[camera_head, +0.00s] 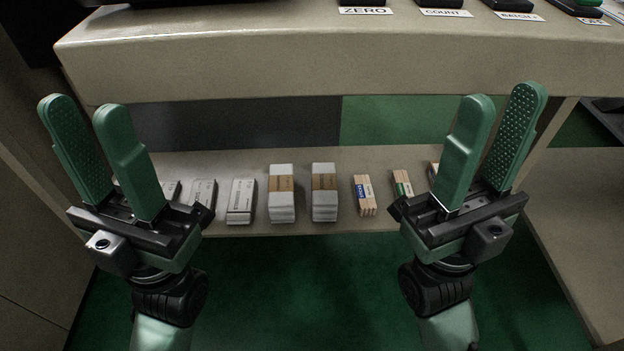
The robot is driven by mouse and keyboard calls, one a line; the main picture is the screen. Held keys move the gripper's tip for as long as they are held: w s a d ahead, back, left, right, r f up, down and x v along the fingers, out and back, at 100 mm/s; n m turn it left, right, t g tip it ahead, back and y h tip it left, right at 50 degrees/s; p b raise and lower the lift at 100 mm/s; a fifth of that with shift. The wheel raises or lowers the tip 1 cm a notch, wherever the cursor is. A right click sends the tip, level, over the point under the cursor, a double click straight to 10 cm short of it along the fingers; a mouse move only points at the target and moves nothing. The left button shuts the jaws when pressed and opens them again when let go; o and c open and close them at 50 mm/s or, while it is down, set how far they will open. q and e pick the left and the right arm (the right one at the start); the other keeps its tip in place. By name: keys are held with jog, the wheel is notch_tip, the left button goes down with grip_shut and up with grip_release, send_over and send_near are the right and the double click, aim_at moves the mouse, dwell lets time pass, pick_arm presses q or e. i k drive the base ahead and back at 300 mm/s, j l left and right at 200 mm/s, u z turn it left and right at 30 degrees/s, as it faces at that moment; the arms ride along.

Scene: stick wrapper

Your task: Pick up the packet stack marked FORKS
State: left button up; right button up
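A row of packet stacks lies on a low shelf (400,222) under the counter. White packets, such as this one (241,202), stand at the left. Two white stacks with brown bands (282,205) (324,205) are in the middle. Wooden bundles with a blue band (364,196) and a green band (402,186) are to the right. I cannot read which one is marked FORKS. My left gripper (87,110) is open and empty at the left, hiding part of the row's left end. My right gripper (503,98) is open and empty at the right, partly hiding the right end.
The thick counter (320,65) overhangs the shelf. On it are labels ZERO (366,11), COUNT (446,13) and one reading like BATCH (520,16), with dark buttons behind. Side panels bound the shelf. The green floor (290,290) in front is clear between my arms.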

aim_at(325, 201)
jog(key=k+l+z, duration=0.1)
jog(key=l, duration=0.3)
jog(key=k+l+z, duration=0.1)
jog(key=l, duration=0.3)
jog(key=k+l+z, duration=0.15)
jog(key=l, duration=0.25)
jog(key=l+z, duration=0.1)
jog(key=l, duration=0.3)
jog(key=k, duration=0.05)
